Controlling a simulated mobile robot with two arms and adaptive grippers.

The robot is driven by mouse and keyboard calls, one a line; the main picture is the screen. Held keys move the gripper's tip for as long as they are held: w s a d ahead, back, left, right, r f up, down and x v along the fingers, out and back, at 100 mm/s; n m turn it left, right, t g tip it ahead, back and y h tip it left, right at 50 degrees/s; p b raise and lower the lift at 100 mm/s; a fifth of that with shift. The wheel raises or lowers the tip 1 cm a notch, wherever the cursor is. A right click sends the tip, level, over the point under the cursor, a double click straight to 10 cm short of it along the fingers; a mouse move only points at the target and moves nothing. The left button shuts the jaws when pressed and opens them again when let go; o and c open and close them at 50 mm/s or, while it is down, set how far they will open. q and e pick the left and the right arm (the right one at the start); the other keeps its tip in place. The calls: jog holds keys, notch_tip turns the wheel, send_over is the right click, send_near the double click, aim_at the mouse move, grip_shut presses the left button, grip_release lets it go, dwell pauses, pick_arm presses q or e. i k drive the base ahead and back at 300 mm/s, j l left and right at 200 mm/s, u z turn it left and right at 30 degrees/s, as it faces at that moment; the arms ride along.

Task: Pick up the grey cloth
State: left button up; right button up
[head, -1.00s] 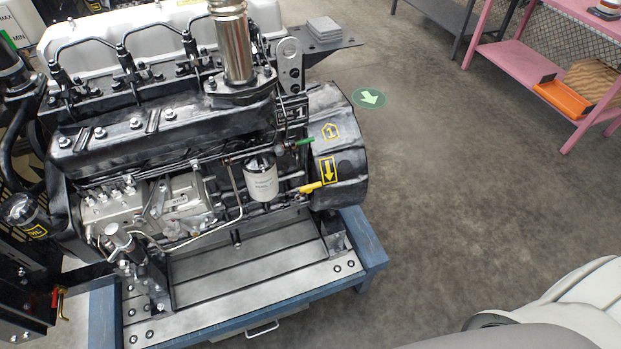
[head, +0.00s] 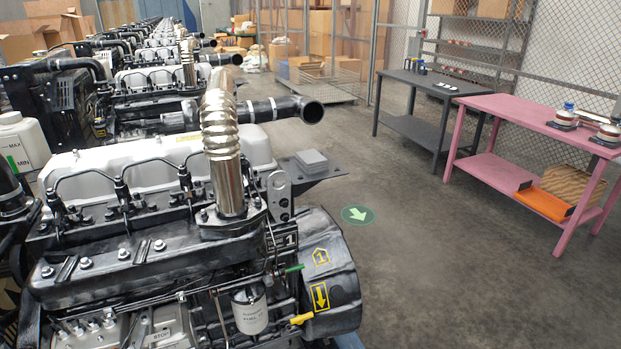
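A small folded grey stack (head: 312,161), which looks like the grey cloth, lies on a dark flat bracket (head: 328,175) sticking out from the right end of the nearest engine (head: 150,230). It is just right of the ribbed metal exhaust pipe (head: 220,130) and a lifting plate with holes. Its fine texture is too small to tell. Neither of my grippers is in view.
A pink table (head: 520,112) with an orange tray (head: 545,202) on its lower shelf stands at the right. A dark grey table (head: 425,82) stands behind it. More engines line up at the back left. The floor (head: 440,270) between is clear.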

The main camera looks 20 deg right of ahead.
aim_at(312, 162)
jog(key=l+u, duration=0.15)
jog(key=u, duration=0.4)
jog(key=l+u, duration=0.25)
jog(key=l, duration=0.3)
jog(key=l+u, duration=0.2)
jog(key=l, duration=0.3)
jog(key=l+u, duration=0.25)
jog(key=l, duration=0.25)
jog(key=k+l+u, duration=0.25)
jog(key=l, duration=0.25)
jog(key=i+l, duration=0.05)
